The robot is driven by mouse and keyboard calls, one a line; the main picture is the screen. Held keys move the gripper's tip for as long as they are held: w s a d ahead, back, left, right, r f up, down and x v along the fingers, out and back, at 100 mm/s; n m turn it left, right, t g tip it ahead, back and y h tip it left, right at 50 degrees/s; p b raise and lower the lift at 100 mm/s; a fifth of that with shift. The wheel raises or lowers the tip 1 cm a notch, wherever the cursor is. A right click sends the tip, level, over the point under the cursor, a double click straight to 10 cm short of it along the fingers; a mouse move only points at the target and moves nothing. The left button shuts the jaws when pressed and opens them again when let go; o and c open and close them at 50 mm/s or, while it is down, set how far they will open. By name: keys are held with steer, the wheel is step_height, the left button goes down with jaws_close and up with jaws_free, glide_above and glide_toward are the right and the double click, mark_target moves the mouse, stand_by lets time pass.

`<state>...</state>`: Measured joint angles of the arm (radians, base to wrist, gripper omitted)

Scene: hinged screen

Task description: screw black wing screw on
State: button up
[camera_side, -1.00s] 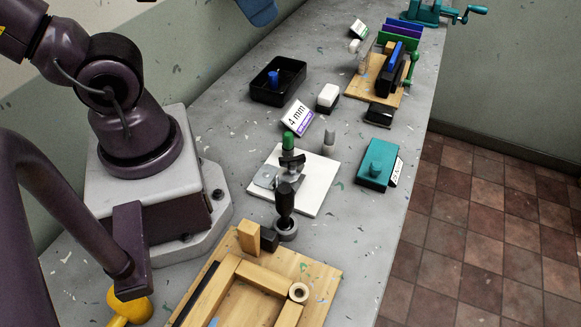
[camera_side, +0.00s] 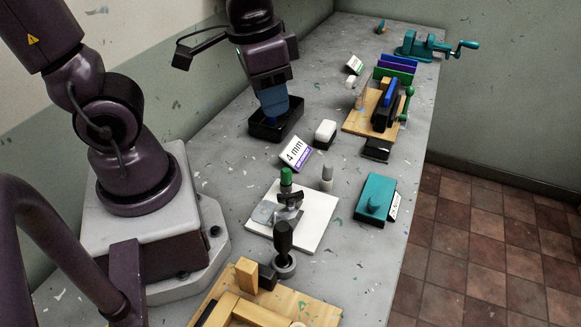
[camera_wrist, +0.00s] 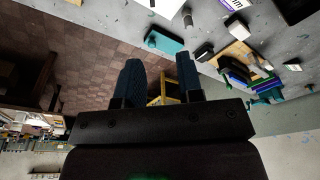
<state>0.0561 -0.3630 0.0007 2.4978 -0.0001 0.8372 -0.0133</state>
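My gripper (camera_side: 271,104) comes down from above at the black tray (camera_side: 293,128), its blue fingers at or over the tray's opening. In the wrist view my gripper (camera_wrist: 158,75) has its two blue fingers apart, with nothing seen held between them. The blue piece in the tray is hidden behind the fingers. The screen-like fixture is a wooden base (camera_side: 358,122) with upright purple, blue and green panels (camera_side: 393,74). I cannot single out a black wing screw.
A white plate (camera_side: 312,228) carries a green-topped clamp. A teal block (camera_side: 377,192), white block (camera_side: 325,131), "4 mm" card (camera_side: 295,154) and small black block (camera_side: 376,149) lie around. A teal vise (camera_side: 425,46) stands far back. The table's right edge drops to the tiled floor.

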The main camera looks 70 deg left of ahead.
mark_target(291, 194)
steer(key=f+g, duration=0.1)
steer(key=f, duration=0.2)
steer(key=d+f+g, duration=0.1)
steer(key=f, duration=0.3)
steer(key=f+g, duration=0.1)
steer(key=f, duration=0.3)
steer(key=shift+w+d+f, duration=0.1)
steer(key=shift+w+d, duration=0.05)
steer(key=shift+w, duration=0.2)
steer(key=shift+w+d+f+n+t, duration=0.15)
steer(key=shift+w+f, duration=0.15)
steer(key=shift+f, duration=0.2)
steer(key=shift+w+f+n+t, duration=0.15)
steer(key=shift+w+f, duration=0.1)
steer(key=shift+f, duration=0.25)
steer(key=shift+w, duration=0.3)
steer(key=shift+f, duration=0.2)
step_height(291, 194, down, 7)
steer(key=shift+r, duration=0.3)
steer(key=c, duration=0.6)
steer(key=m, duration=0.4)
jaws_close()
steer(key=m, duration=0.4)
steer(key=shift+w, duration=0.1)
steer(key=m, duration=0.8)
steer(key=shift+m, duration=0.3)
steer(key=m, duration=1.3)
steer(key=o, duration=0.8)
jaws_free()
